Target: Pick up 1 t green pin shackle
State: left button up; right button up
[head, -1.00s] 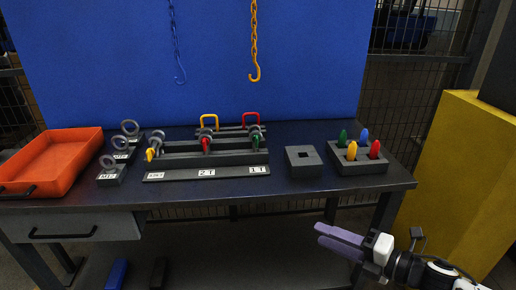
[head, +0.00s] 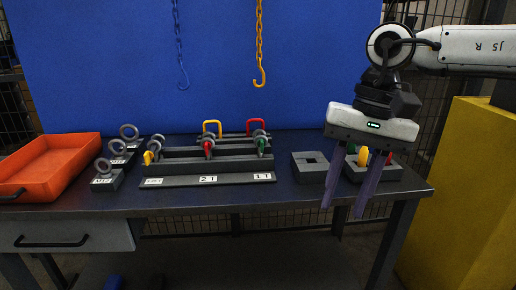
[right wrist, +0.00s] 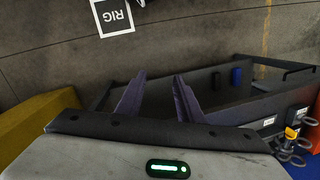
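The green pin shackle (head: 261,144) sits at the right end of the dark rack (head: 220,181), behind the label "1 T". Its grey bow stands above the green pin. My right gripper (head: 343,213) points down in front of the table's right part, its two purple fingers apart with nothing between them. It is to the right of and nearer than the shackle. My left gripper is in no view.
A red-pin shackle (head: 208,148) and a yellow-pin shackle (head: 150,156) share the rack. A square grey block (head: 309,168) stands right of it. A holder with coloured pegs (head: 389,173) is partly behind my right gripper. An orange tray (head: 50,166) is at left; hooks hang behind.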

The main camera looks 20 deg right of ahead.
aim_at(260, 156)
jog(key=i, duration=1.45)
